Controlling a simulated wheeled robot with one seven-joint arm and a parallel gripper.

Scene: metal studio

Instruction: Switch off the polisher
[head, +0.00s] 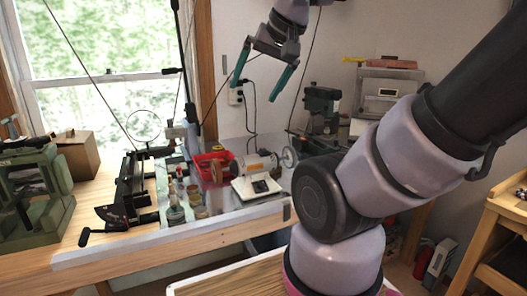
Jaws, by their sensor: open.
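The polisher (257,175) stands on the metal-topped part of the workbench. It has a white body, a brown wheel at its left and a pale disc at its right. A small dark switch (261,186) shows on the front of its base; its position is too small to tell. My gripper (262,80) is open and empty, with green fingers pointing down. In the picture it is well above the polisher, apart from it, in front of the wall.
A red bin (207,163) and several small jars (177,212) stand left of the polisher. A black tool (130,195) and a green machine (33,195) are at the left. A wooden shelf (503,225) is at the right.

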